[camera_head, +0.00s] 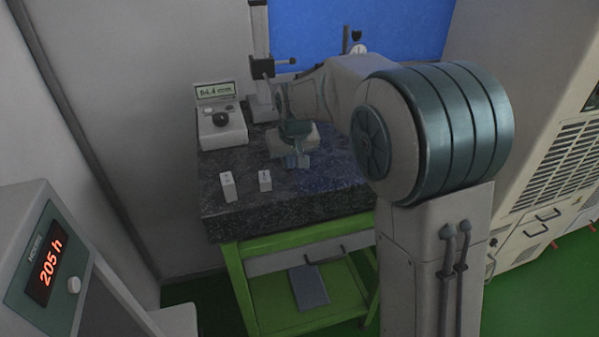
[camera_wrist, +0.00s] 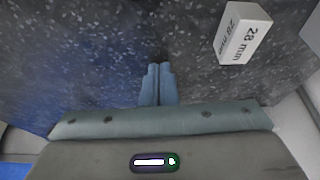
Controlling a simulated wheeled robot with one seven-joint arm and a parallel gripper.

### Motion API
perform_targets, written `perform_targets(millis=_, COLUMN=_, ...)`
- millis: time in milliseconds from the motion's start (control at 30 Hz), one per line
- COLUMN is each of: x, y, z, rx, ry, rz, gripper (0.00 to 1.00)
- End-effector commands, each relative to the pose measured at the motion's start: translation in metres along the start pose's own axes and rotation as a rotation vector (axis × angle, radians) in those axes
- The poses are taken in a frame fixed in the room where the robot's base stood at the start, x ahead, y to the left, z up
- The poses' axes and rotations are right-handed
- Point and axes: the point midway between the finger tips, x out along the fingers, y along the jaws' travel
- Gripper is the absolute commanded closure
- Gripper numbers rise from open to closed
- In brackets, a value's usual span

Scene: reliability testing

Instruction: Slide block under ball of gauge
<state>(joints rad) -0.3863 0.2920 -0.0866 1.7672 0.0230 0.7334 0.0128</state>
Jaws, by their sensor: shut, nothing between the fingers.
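A tall gauge column (camera_head: 261,75) with a dark carriage stands at the back of the speckled dark stone plate (camera_head: 240,205). The ball of the gauge cannot be made out behind my gripper and arm. My gripper (camera_head: 298,161) is low over the plate, in front of the column. Its blue fingers (camera_wrist: 158,82) are together and empty in the wrist view. Two small white blocks stand at the plate's front left: a taller one (camera_head: 228,187) and a shorter one (camera_head: 265,180). A white block marked 28 mm (camera_wrist: 240,36) is apart from the fingers, up and right in the wrist view.
A digital readout box (camera_head: 221,128) with a dark knob stands at the plate's back left. A dial instrument (camera_head: 356,46) stands behind my arm. The plate rests on a green bench (camera_head: 238,283). A cabinet showing 205 h (camera_head: 48,262) is at the left.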

Motion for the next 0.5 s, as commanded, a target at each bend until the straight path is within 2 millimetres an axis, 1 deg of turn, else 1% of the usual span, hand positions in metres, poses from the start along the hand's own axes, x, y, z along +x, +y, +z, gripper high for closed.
perform_targets(millis=500, x=0.007, y=0.0, z=-0.023, rx=0.0, ry=0.001, rz=0.0, gripper=1.0)
